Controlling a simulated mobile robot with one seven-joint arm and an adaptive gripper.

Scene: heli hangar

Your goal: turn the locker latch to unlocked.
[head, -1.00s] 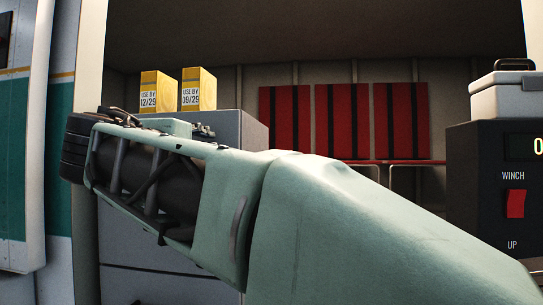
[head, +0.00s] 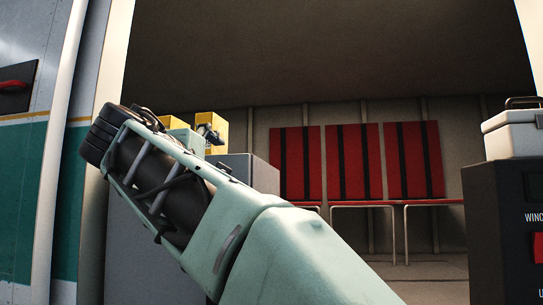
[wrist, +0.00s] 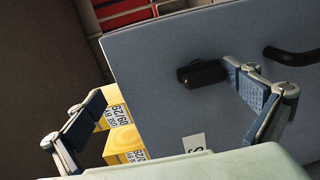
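The grey locker (head: 255,172) stands behind my arm in the head view, mostly hidden by it. In the wrist view its blue-grey face (wrist: 165,55) fills the middle and right. A short black fitting (wrist: 203,73) sticks out of that face, and a curved black handle (wrist: 290,55) is farther right. Which one is the latch, and its setting, I cannot tell. My gripper (wrist: 165,80) is open and empty. Its right finger is close to the short black fitting; contact is unclear. The left finger is over the yellow boxes.
Yellow date-labelled boxes (wrist: 122,145) sit at the locker's edge, near my left finger. A white label (wrist: 195,143) is partly hidden. Red seats (head: 352,165) line the back wall. A winch box (head: 500,220) carrying a pale case (head: 512,132) stands at right. A white-green panel (head: 30,180) is at left.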

